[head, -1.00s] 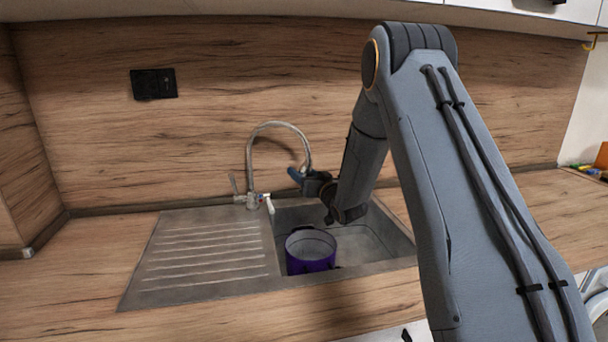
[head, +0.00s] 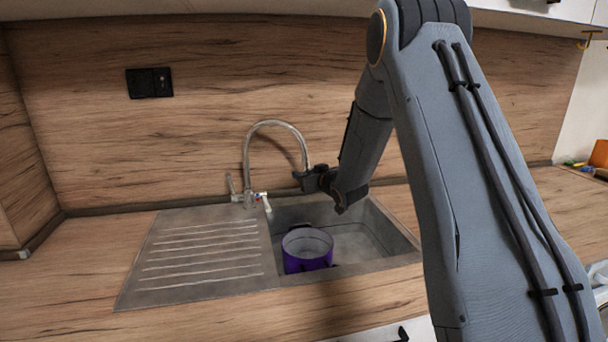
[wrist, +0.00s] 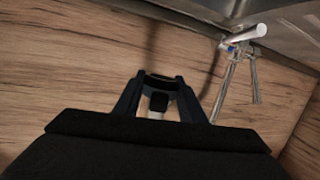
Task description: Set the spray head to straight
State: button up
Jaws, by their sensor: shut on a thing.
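A steel gooseneck tap (head: 246,160) stands behind the sink, and its spout arches over to the right and comes down at my gripper. My gripper (head: 302,178) is shut on the spray head at the spout's end. In the wrist view a dark piece (wrist: 158,101) with a paler part below it sits between the two fingers. The fingers hide most of the spray head in the head view, so its exact angle is hard to tell.
A purple pot (head: 307,262) stands in the sink basin (head: 372,238), below and apart from my gripper. The ribbed drainboard (head: 200,255) on the left is clear. A wooden splashback (head: 215,120) with a black socket (head: 149,83) rises close behind.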

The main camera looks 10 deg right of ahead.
jog(key=o, duration=1)
jog(key=shift+o, duration=0.2)
jog(key=shift+s, duration=0.1)
jog(key=b+v, duration=0.2)
jog(key=v, duration=0.5)
jog(key=shift+s, duration=0.25)
jog(key=shift+r, duration=0.1)
jog(key=shift+s, duration=0.1)
